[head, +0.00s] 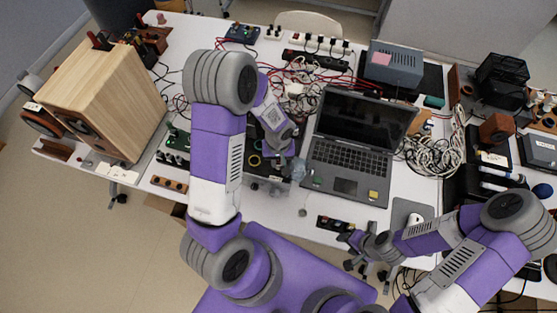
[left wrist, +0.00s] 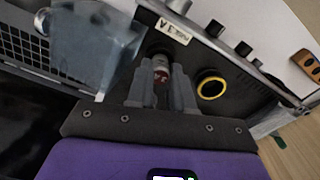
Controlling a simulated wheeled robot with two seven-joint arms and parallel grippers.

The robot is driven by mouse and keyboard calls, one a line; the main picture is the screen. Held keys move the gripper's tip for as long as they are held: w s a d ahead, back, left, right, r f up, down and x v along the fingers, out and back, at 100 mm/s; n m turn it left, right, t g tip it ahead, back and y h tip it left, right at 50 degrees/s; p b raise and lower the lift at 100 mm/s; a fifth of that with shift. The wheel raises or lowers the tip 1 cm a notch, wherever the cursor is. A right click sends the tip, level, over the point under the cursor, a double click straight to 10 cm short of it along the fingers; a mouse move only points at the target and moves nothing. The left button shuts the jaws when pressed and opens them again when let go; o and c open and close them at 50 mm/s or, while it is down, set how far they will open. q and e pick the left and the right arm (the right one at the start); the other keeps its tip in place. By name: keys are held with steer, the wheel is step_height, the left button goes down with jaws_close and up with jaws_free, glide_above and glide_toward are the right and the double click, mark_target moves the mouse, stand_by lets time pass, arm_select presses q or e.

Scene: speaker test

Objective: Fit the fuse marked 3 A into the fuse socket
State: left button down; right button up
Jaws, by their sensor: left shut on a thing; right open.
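In the left wrist view my left gripper (left wrist: 158,92) is shut on a fuse (left wrist: 160,70) with a pale metal end and a red marked band. The fuse points at a dark panel (left wrist: 225,62) bearing a small white label (left wrist: 172,31) and a white "3 A" mark. The fuse's far end meets a dark round spot below the label, probably the fuse socket; I cannot tell whether it is inside. In the head view the left gripper (head: 275,168) is over the table, left of the laptop, partly hiding the panel. My right gripper (head: 350,252) is open and empty near the front edge.
A yellow ring (left wrist: 211,86) and black knobs are on the panel beside the fuse. A clear plastic container (left wrist: 95,45) is close left of the gripper. The laptop (head: 355,145) stands to the right, a wooden speaker (head: 100,95) to the left. Cables clutter the back.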

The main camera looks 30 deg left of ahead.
mark_target(279, 163)
arm_select(q)
steer(key=shift+f, duration=0.1)
steer(key=shift+f+b, duration=0.3)
steer(key=shift+b, duration=0.15)
steer(key=c, duration=1)
jaws_free()
steer(key=shift+r, duration=0.1)
steer(key=shift+r+p, duration=0.45)
steer(key=shift+p, duration=0.15)
step_height(279, 163, up, 12)
steer(key=p, duration=0.1)
steer(key=shift+f, duration=0.15)
